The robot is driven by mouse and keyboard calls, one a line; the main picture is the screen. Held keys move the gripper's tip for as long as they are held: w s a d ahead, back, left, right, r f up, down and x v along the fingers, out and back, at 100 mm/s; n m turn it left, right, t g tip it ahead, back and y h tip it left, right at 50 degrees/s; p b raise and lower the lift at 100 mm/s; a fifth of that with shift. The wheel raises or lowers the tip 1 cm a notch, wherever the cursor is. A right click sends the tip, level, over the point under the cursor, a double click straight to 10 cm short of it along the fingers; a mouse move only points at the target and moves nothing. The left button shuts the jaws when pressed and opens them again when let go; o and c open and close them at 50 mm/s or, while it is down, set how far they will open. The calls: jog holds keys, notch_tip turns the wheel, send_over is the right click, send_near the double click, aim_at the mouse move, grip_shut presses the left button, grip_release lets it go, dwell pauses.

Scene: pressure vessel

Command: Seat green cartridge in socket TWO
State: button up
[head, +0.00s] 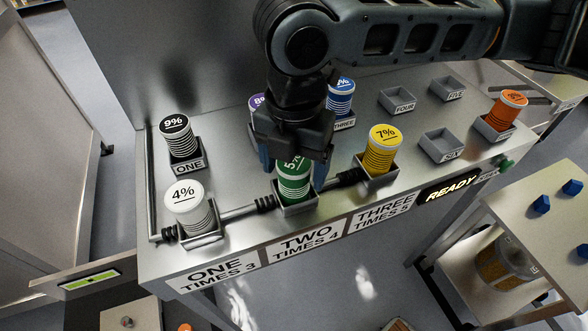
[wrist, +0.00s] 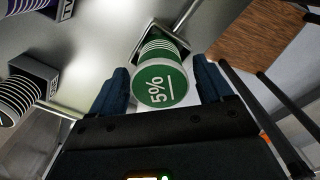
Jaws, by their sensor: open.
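The green cartridge (head: 294,184), marked 5%, stands upright in the front middle socket (head: 298,209), above the label TWO TIMES 4 (head: 305,243). In the wrist view, the green cartridge (wrist: 160,80) shows its round top between the fingers, with its socket (wrist: 179,43) behind it. My gripper (head: 293,170) is open, pointing down, with one finger on each side of the cartridge's upper part; it also shows in the wrist view (wrist: 163,88). I cannot tell whether the fingers touch it. My gripper hides part of its top in the head view.
A white cartridge (head: 188,205) stands front left and a yellow one (head: 381,153) front right. Black (head: 179,138), purple (head: 256,104) and blue (head: 340,100) cartridges stand behind. An orange one (head: 506,109) is far right. Sockets FOUR (head: 397,99), FIVE (head: 448,86) and SIX (head: 442,146) are empty. A sign (head: 451,188) reads READY.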

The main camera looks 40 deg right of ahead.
notch_tip(320, 180, up, 10)
jog(key=shift+r, duration=0.15)
dwell(0.3)
